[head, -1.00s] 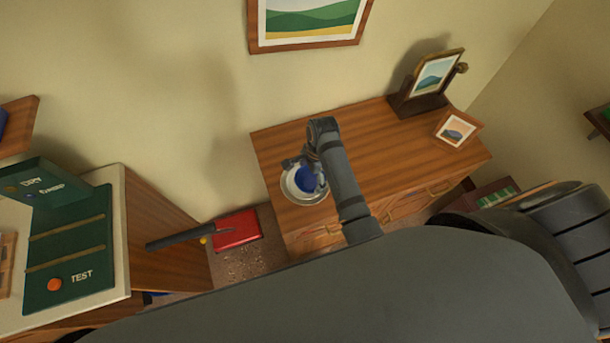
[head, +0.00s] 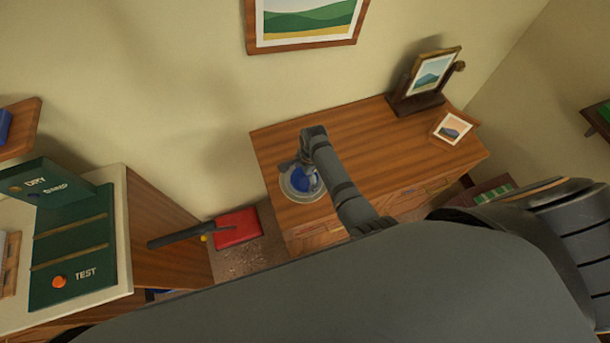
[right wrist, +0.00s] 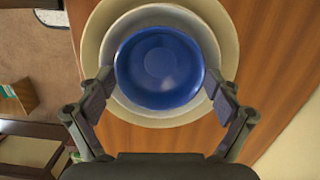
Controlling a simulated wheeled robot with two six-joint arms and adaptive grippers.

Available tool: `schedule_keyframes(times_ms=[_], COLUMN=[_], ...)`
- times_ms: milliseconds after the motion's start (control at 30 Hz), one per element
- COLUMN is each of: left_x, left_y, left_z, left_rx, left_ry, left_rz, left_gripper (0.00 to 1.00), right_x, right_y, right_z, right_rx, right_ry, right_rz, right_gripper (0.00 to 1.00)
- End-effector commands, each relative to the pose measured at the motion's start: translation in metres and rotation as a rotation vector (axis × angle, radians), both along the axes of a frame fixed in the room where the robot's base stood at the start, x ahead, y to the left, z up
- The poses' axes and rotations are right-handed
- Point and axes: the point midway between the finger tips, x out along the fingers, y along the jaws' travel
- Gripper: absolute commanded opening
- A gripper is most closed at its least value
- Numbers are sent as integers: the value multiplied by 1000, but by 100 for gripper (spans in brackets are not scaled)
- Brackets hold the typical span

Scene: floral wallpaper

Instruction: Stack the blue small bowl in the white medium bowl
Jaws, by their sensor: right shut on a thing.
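The blue small bowl (right wrist: 160,65) is between the fingers of my right gripper (right wrist: 160,86) in the right wrist view, one finger at each side of its rim. It also shows in the head view (head: 303,180), partly hidden by my right arm. The white medium bowl (right wrist: 160,113) surrounds the blue bowl from above, with a wider cream dish (right wrist: 92,42) around it. The white dishes stand near the left end of the wooden cabinet top. I cannot tell whether the blue bowl touches the white bowl. My left gripper is not in view.
The wooden cabinet top (head: 370,150) is clear in its middle. A framed picture on a stand (head: 432,75) and a smaller frame (head: 452,127) are at its right end. A white-topped unit with a green panel (head: 75,245) stands at left, with a red object (head: 237,228) on the floor.

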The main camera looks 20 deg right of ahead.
Motion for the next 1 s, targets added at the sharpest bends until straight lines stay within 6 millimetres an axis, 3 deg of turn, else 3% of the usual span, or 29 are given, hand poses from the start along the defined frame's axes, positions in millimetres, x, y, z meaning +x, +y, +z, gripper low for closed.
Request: schedule_keyframes(times_ms=[133, 167, 233, 567, 700, 1000], left_x=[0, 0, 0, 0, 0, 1], left_y=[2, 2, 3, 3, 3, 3], left_z=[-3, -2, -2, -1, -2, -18], left_rx=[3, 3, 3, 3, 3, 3], left_ry=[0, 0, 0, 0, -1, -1], left_rz=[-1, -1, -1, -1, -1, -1], left_gripper=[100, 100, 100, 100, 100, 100], right_x=[0, 0, 0, 0, 1, 2], right_y=[0, 0, 0, 0, -1, -9], right_z=[-5, -6, -5, -4, 6, 75], right_rx=[0, 0, 0, 0, 0, -1], right_ry=[0, 0, 0, 0, -2, -5], right_rz=[0, 0, 0, 0, 0, -2], right_gripper=[52, 92, 100, 100, 100, 100])
